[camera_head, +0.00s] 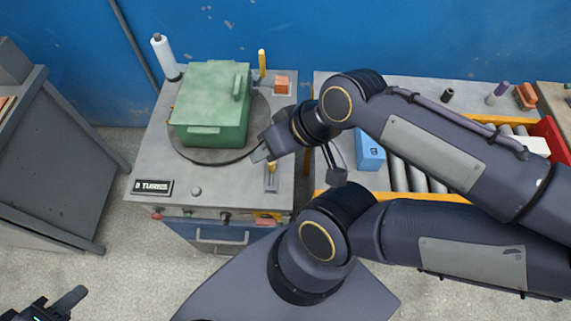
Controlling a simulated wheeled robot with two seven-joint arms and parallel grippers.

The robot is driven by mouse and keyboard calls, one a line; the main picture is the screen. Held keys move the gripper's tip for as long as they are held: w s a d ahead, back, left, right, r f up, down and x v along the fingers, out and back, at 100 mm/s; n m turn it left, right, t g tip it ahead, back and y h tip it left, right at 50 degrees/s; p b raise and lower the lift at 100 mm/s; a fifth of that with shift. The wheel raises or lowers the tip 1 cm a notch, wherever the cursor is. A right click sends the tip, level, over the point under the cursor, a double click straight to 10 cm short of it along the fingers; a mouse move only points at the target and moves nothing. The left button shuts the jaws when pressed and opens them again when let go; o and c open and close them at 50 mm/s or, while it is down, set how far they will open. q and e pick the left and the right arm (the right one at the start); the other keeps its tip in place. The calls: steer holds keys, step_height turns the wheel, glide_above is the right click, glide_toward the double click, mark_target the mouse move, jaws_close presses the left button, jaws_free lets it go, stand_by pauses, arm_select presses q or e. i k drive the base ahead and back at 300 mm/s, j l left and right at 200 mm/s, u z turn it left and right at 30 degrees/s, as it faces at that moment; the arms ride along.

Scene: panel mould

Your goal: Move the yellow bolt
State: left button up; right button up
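A yellow bolt (262,62) stands upright at the back of the grey worktop, right of a green box-shaped mould (212,100). A second yellow piece (272,168) shows at the right front of the worktop, at a small grey holder (271,184). My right gripper (262,154) is over the worktop between the mould and this holder, close to the second yellow piece. Its fingers are partly hidden by its own body, so I cannot tell whether it grips anything. My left gripper (56,303) is low at the bottom left, away from the worktop, with its fingers apart and empty.
The mould sits on a dark round plate (184,152). A white bottle (164,57), an orange block (281,84) and a black label plate (152,187) are on the worktop. A blue box (369,151) stands beside a roller conveyor (413,176) on the right, partly behind my arm.

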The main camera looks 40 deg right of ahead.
mark_target(271, 167)
steer(key=z, duration=1.35)
steer(key=k+l+z, duration=0.1)
steer(key=l, duration=0.4)
